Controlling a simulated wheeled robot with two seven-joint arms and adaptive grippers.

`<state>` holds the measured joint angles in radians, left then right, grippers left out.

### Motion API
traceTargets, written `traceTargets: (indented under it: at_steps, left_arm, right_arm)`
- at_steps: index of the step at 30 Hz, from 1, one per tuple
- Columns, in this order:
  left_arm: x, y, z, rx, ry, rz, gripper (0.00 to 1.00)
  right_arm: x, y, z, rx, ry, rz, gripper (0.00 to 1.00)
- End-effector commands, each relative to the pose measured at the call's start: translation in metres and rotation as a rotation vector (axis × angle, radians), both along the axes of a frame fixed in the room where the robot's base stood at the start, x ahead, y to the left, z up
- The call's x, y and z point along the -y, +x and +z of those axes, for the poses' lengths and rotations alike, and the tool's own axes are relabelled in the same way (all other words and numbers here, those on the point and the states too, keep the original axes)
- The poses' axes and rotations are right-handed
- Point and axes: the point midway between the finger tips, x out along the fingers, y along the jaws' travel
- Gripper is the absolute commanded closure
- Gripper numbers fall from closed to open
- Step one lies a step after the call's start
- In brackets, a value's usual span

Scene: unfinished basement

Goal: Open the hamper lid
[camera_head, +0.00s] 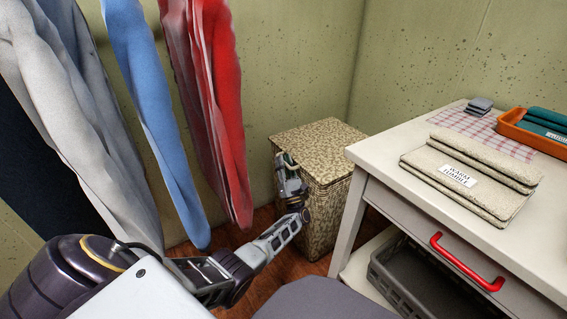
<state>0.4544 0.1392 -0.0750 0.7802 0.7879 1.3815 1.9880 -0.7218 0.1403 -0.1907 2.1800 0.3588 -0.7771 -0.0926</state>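The hamper (325,150) is a woven, mottled tan and brown box standing in the corner, left of the white table. Its lid (318,138) lies flat across the top and looks closed. My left arm reaches in from the lower left. My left gripper (284,162) is at the hamper's left front upper edge, just below the lid's rim. Its fingertips are small here, and I cannot tell whether they touch the lid or how far apart they are. The gripper and arm hide part of the hamper's left side. My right gripper is not in view.
Hanging grey (75,110), blue (150,100) and red (215,100) cloths are close left of the arm. A white table (385,165) with a red-handled drawer stands right of the hamper, bearing folded towels (475,170) and an orange tray (512,126). Walls are behind the hamper.

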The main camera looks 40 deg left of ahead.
Motion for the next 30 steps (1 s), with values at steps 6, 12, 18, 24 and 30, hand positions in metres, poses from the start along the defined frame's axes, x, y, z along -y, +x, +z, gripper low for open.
traceTargets:
  at_steps: [6, 12, 18, 24, 30]
  left_arm:
    - [-0.0005, 0.0002, 0.0004, 0.000, 0.000, 0.000, 0.79]
    - [-0.0004, 0.0000, 0.0003, 0.000, 0.000, 0.000, 0.98]
    - [-0.0003, 0.0000, 0.0002, 0.000, 0.000, 0.000, 1.00]
    - [-0.0005, 0.0000, 0.0004, -0.001, 0.000, 0.001, 1.00]
    - [-0.0029, 0.0001, 0.0036, -0.006, 0.003, 0.001, 1.00]
  right_arm:
    - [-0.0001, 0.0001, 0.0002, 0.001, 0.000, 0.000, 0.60]
    - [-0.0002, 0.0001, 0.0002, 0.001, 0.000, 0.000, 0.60]
    - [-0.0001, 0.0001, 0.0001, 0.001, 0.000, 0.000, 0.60]
    - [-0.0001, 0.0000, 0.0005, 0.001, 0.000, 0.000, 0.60]
    - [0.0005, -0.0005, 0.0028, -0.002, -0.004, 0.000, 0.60]
